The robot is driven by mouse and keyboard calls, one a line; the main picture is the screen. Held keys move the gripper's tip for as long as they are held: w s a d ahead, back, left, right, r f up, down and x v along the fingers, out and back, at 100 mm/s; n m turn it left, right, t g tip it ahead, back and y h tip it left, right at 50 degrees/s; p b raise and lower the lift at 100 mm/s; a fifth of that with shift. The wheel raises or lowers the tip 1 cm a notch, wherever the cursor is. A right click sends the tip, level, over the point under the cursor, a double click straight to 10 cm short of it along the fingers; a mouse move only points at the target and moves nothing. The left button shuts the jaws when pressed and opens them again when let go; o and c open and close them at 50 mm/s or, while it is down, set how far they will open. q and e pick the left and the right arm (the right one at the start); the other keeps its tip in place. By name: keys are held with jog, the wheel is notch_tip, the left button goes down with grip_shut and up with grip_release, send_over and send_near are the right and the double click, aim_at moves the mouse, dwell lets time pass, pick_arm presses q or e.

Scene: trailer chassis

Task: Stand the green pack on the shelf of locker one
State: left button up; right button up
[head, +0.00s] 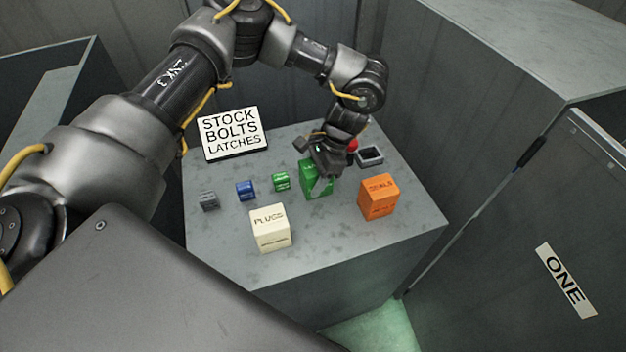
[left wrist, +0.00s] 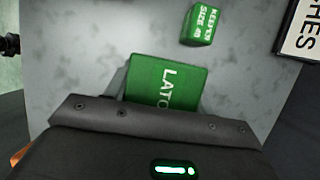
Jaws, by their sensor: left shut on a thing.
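The green pack (head: 314,181) stands on the grey table, lettered "LATC…" in the left wrist view (left wrist: 166,82), where the gripper body hides its lower part. My left gripper (head: 322,172) reaches down onto it from above and is shut on it. I cannot tell whether the pack is clear of the table top. Locker one, with a door (head: 520,200) marked "ONE", stands at the right and its door looks shut or nearly so. Its shelf is not visible. My right gripper is not in view.
On the grey table (head: 340,250) stand a cream PLUGS box (head: 270,230), an orange box (head: 379,197), a small green block (head: 281,181), a blue block (head: 246,191) and a grey block (head: 209,200).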

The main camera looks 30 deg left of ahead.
pick_arm(q)
jog(key=o, duration=1.1)
jog(key=shift+f, duration=0.1)
jog(key=v, duration=1.2)
jog(key=shift+b, duration=0.4)
